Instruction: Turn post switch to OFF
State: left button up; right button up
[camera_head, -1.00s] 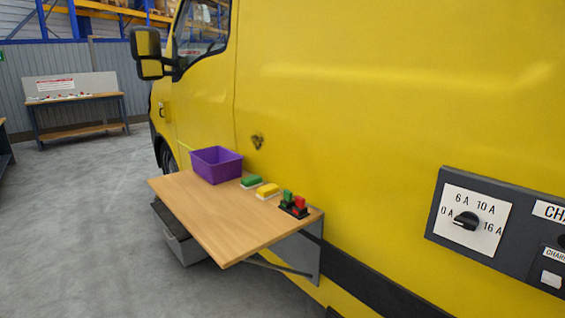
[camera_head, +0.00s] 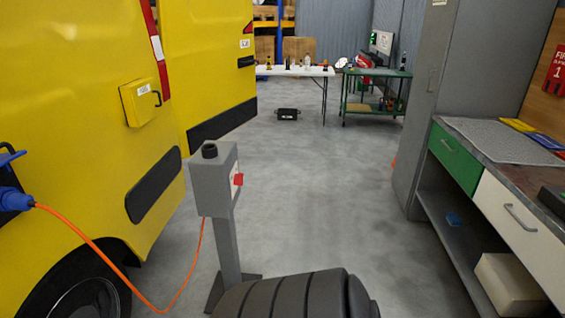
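A grey post (camera_head: 229,251) with a grey box (camera_head: 208,186) on top stands on the floor beside the yellow van, left of the picture's middle. A red switch handle (camera_head: 238,180) sits on the box's right-hand face, over a pale label plate. I see that face at a steep angle, so I cannot tell which position the switch is in. Neither of my grippers is in view.
An orange cable (camera_head: 110,262) runs from a blue plug (camera_head: 14,199) on the yellow van (camera_head: 65,110) low towards the post. A workbench (camera_head: 464,162) and grey cabinet (camera_head: 435,85) line the right. The floor beyond the post is clear up to a small black case (camera_head: 288,114).

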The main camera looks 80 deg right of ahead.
aim_at(238, 179)
jog(key=z, duration=2.4)
